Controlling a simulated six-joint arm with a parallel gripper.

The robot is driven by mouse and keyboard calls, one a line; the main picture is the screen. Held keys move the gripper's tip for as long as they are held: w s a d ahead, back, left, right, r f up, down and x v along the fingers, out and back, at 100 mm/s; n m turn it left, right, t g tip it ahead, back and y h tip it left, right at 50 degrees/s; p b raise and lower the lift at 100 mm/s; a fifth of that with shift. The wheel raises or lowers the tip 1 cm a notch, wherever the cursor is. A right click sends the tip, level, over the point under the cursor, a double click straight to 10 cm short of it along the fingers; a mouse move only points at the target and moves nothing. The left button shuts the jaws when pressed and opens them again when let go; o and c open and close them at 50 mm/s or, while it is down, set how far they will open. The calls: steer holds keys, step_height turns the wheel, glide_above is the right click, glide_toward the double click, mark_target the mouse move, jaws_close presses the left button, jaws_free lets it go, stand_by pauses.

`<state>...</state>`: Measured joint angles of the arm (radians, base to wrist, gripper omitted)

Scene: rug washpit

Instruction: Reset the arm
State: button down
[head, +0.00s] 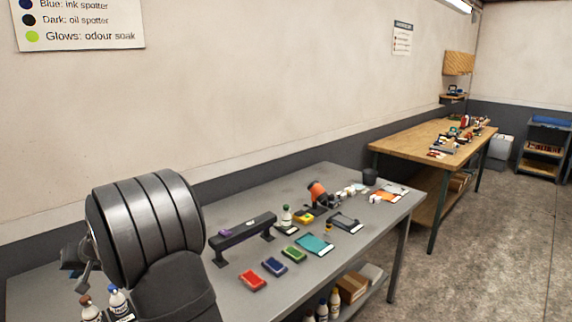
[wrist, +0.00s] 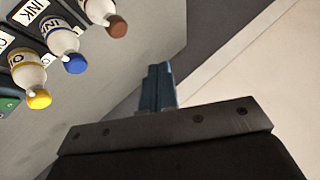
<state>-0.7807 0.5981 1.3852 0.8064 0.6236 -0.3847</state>
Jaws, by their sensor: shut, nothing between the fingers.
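My gripper (wrist: 158,88) is shut and empty in the wrist view, its two blue-grey fingers pressed together. It hangs over the grey bench, with the pale wall to its right. Left of it in that view is a row of white bottles: one with a brown cap (wrist: 116,27), one with a blue cap (wrist: 72,62) and one with a yellow cap (wrist: 38,98). In the head view my thick grey arm fills the lower left and hides part of the bench. The fingers cannot be made out clearly there.
The grey bench (head: 230,290) holds a dark raised bar (head: 243,229), red (head: 252,279), blue (head: 274,266) and green (head: 294,254) pads, a teal sheet (head: 314,244) and an orange-and-black device (head: 317,193). A wooden table (head: 400,140) stands beyond. The wall runs behind the bench.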

step_height(320, 180, down, 7)
steer(key=shift+r, duration=0.25)
stand_by(0.4)
steer(key=shift+r, duration=5.2)
glide_above(87, 299)
step_height(87, 299, down, 7)
steer(key=shift+f, duration=0.45)
steer(key=shift+d, duration=0.1)
